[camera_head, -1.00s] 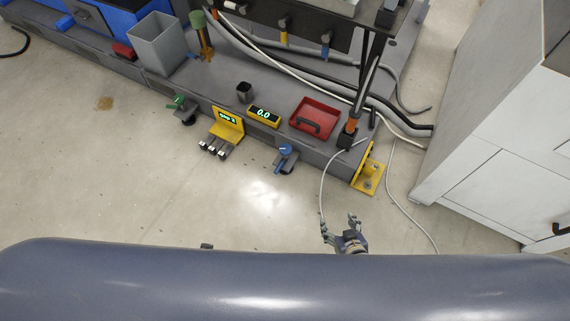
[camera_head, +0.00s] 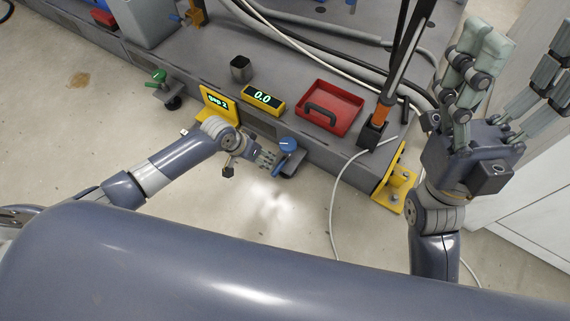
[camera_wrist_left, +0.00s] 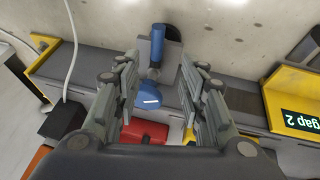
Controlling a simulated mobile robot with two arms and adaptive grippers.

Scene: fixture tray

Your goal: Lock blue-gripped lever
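The blue-gripped lever (camera_head: 279,166) sits on the front edge of the grey base, with a round blue cap (camera_head: 288,144) above it and a dark plate behind. My left gripper (camera_head: 248,162) is just left of it in the head view, fingers apart. In the left wrist view the lever's blue grip (camera_wrist_left: 154,47) and blue cap (camera_wrist_left: 147,95) show between the spread fingers of the left gripper (camera_wrist_left: 160,75). I see no clear contact. My right gripper (camera_head: 508,85) is open and empty, raised at the right.
A yellow "gap 2" bracket (camera_head: 218,104), a yellow 0.0 display (camera_head: 263,100), a red tray (camera_head: 350,97) and a dark cup (camera_head: 241,69) are along the base. A green-gripped lever (camera_head: 158,78) is farther left. A yellow corner bracket (camera_head: 396,190) is at the right.

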